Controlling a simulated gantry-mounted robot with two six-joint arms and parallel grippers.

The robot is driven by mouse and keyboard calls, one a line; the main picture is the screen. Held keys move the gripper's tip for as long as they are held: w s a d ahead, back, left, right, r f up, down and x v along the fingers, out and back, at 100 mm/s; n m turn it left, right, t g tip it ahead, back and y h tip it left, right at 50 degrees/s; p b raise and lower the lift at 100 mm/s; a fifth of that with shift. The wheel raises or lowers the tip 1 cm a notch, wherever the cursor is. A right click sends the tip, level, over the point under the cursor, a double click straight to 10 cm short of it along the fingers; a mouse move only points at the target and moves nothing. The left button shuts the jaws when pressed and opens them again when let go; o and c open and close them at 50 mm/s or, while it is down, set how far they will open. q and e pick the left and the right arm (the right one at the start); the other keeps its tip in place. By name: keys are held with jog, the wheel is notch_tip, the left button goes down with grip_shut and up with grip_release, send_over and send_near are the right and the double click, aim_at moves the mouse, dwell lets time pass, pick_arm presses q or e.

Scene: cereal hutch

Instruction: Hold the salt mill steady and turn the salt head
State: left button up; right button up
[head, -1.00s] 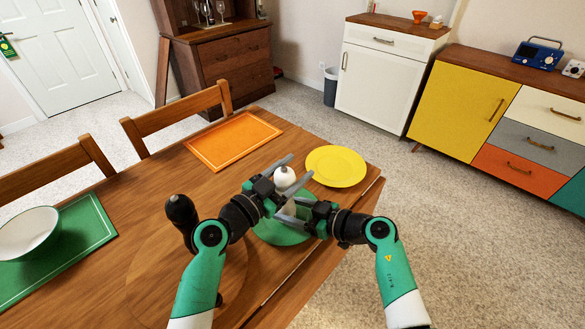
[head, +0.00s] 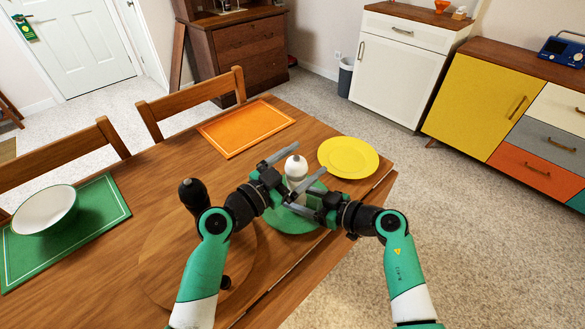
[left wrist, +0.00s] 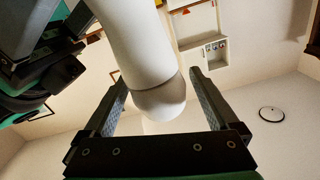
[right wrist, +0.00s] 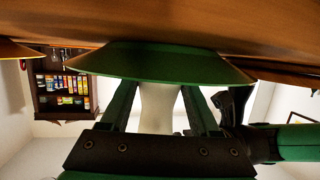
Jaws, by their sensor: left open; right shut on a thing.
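The white salt mill (head: 296,166) stands upright at the green plate (head: 284,222), its round head at the top. It also shows in the left wrist view (left wrist: 144,50), where the rounded head lies between the open fingers. My left gripper (head: 297,170) is open around the head, with a gap on both sides. My right gripper (head: 300,205) is shut on the mill's lower body, just above the plate. In the right wrist view the white body (right wrist: 158,105) is between the fingers. My grippers hide part of the mill in the head view.
A dark pepper mill (head: 193,193) stands on a round wooden board (head: 165,265) to the left. A yellow plate (head: 348,157) lies behind right. An orange placemat (head: 245,127) and a white bowl (head: 45,210) on a green placemat (head: 108,210) are further off.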

pick_arm(q)
jog(key=v, duration=0.6)
jog(key=shift+s+a, duration=0.15)
jog(key=shift+s+r+n+t, duration=0.2)
jog(key=shift+r+n+t, duration=0.1)
jog(key=shift+n, duration=0.1)
jog(key=s+n+y, duration=0.1)
jog(key=s+d+n+t, duration=0.1)
jog(key=n, duration=0.1)
jog(key=shift+d+r+y, duration=0.15)
jog(key=shift+r+y, duration=0.25)
jog(key=n+t+y, duration=0.3)
jog(key=n+y, duration=0.2)
jog(key=n, duration=0.1)
send_near(291, 172)
jog(key=x, duration=0.8)
jog(key=f+x, duration=0.1)
jog(key=x, duration=0.3)
jog(key=shift+w+d+f, duration=0.1)
jog(key=shift+d, duration=0.2)
